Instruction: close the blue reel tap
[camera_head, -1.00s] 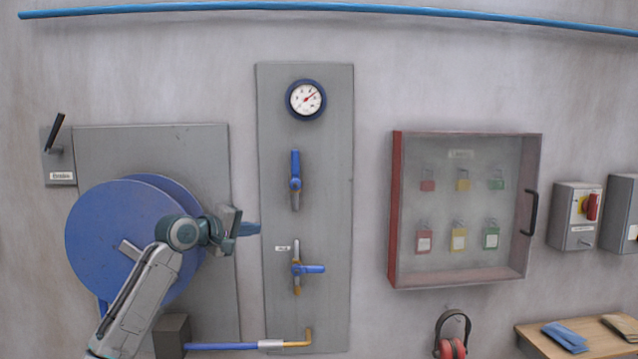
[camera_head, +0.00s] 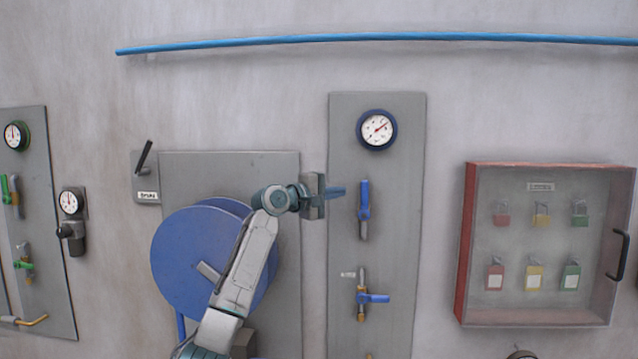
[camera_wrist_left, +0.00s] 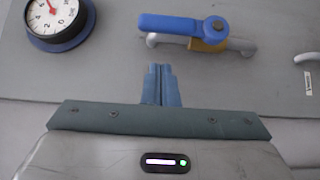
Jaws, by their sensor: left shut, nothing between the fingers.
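Two taps with blue handles sit on the tall grey panel (camera_head: 396,200). The upper blue tap (camera_head: 364,205) has its handle upright, in line with its pipe. The lower blue tap (camera_head: 372,298) has its handle sideways, across its pipe, beside a small label (camera_head: 348,274) too small to read. My left gripper (camera_head: 338,191) is shut and empty, just left of the upper handle in the head view. In the left wrist view its closed fingertips (camera_wrist_left: 162,85) point toward the upper tap (camera_wrist_left: 185,27), apparently apart from it. My right gripper is out of view.
A gauge (camera_head: 376,130) is above the taps. The blue hose reel (camera_head: 190,262) is left, partly behind my left arm. A lock cabinet (camera_head: 538,185) with a red side stands right. Another panel (camera_head: 35,215) with green-handled taps is far left.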

